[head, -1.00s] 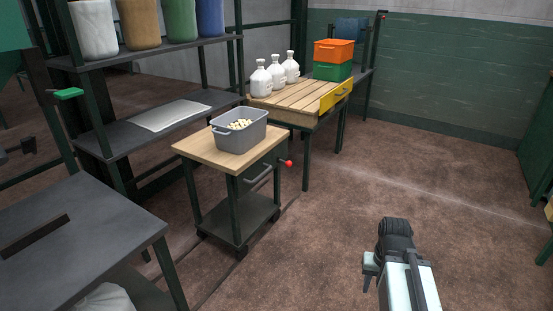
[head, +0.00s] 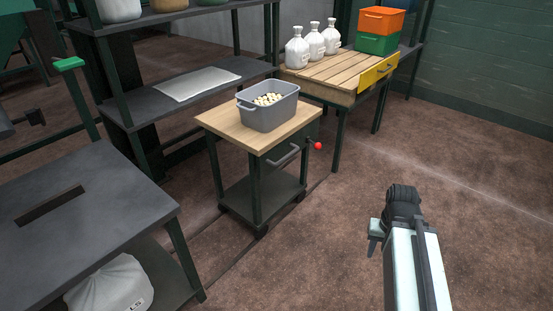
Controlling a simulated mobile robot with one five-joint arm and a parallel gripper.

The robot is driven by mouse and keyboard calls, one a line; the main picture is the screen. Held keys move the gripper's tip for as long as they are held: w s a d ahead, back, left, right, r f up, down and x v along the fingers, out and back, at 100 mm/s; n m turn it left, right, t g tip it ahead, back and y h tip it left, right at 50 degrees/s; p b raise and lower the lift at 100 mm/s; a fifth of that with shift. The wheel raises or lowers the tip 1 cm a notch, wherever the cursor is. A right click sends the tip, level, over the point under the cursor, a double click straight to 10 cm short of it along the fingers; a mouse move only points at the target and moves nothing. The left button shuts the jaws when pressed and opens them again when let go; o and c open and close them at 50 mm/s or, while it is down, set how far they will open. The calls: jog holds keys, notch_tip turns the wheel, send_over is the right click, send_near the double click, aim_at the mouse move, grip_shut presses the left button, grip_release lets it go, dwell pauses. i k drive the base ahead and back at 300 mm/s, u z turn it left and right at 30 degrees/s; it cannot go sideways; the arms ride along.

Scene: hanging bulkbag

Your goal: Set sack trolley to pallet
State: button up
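The trolley (head: 285,130) is a small cart with a wooden top, dark green frame, lower shelf, a side handle, a red knob and casters. It stands in the middle of the head view. A grey bin (head: 268,116) of pale round pieces sits on its top. I take the slatted wooden platform (head: 330,72) on a dark table behind it for the pallet; it has a yellow front piece. My gripper (head: 377,236) is at the lower right, over bare floor, apart from the trolley. Its fingers are too small and angled to judge.
White jugs (head: 298,52) and stacked orange and green crates (head: 380,30) stand on the slatted platform. A dark table (head: 60,215) with a slot is at the left, with a white sack (head: 110,285) below. Shelving (head: 180,98) lines the back. Floor at right is clear.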

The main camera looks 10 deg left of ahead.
aim_at(258, 197)
jog(key=u, duration=1.7)
jog(key=i, duration=1.05)
